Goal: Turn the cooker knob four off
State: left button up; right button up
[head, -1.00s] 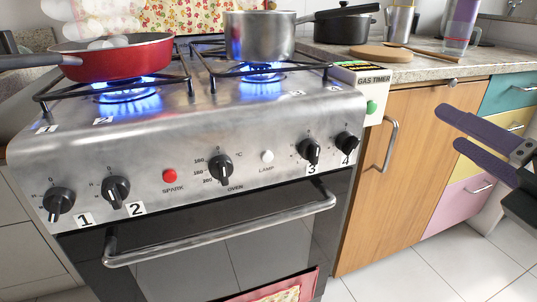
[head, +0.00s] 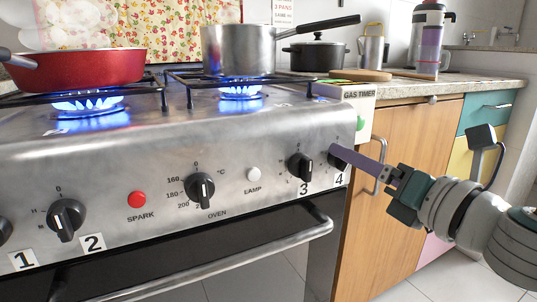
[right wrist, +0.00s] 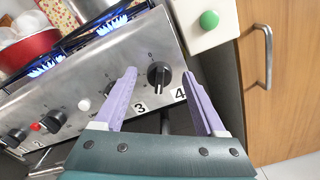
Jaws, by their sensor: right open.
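Cooker knob four (head: 334,161) is a black knob at the right end of the steel front panel, above the label 4, partly covered by a purple finger in the head view. In the right wrist view knob four (right wrist: 159,75) shows between the fingertips, with a 0 mark above it; its exact setting is hard to read. My right gripper (head: 346,157) is open, its fingers at the panel on either side of the knob. I cannot tell whether they touch it. My left gripper is not in view.
Knob three (head: 300,167) is close on the left; in the wrist view the left finger partly hides it. A red pan (head: 75,68) and a steel pot (head: 238,50) stand over lit blue flames. The oven handle (head: 220,262) juts out below. A cupboard handle (head: 379,165) is nearby.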

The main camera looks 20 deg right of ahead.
jog(key=shift+w, duration=0.45)
grip_shut()
dwell(0.3)
